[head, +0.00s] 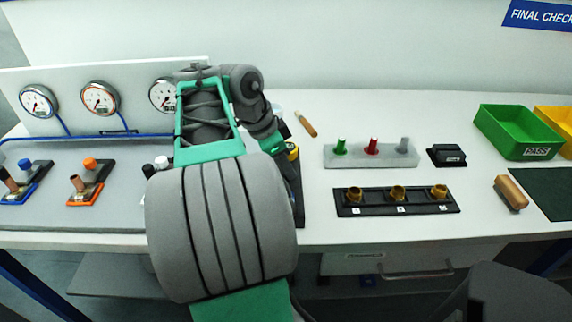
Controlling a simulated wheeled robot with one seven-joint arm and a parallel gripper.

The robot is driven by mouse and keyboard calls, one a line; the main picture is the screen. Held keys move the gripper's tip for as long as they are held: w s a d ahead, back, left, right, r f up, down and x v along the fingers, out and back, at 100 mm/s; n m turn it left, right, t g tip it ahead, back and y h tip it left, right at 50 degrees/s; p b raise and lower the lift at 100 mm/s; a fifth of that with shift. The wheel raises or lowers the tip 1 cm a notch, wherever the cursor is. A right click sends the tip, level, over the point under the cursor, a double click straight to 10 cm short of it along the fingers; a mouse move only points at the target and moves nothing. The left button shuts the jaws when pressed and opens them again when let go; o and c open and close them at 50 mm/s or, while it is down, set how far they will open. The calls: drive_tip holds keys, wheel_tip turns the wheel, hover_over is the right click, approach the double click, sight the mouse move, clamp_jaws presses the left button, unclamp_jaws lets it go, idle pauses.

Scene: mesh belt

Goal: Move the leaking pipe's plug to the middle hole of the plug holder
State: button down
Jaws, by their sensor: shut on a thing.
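A light grey block (369,157) stands right of my arm with a green peg (341,146), a red peg (372,146) and a grey peg (404,145) in a row. In front of it is a black rack (418,209) with three brass fittings, the middle one (397,194) among them. I cannot tell for sure which is the plug holder. Two pipe stations show at left, one with a blue edge (24,193) and one with an orange edge (84,201). My arm covers most of a third. My gripper's fingers and anything in them are hidden behind my arm.
Gauges on a white panel (62,86) stand behind the stations. At right are a black box (447,155), a brown cylinder (511,192), a green bin (519,132) and a dark mat (546,195). A wooden-handled tool (306,124) lies behind. Table front right is clear.

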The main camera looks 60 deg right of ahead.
drive_tip(key=shift+f+b, duration=0.45)
drive_tip(key=shift+f, duration=0.15)
drive_tip(key=c, duration=1.1)
unclamp_jaws()
drive_tip(key=shift+f, duration=0.1)
drive_tip(key=shift+c, duration=0.2)
drive_tip(key=p+v, duration=0.3)
drive_tip(key=v, duration=0.5)
drive_tip(key=shift+p, duration=0.3)
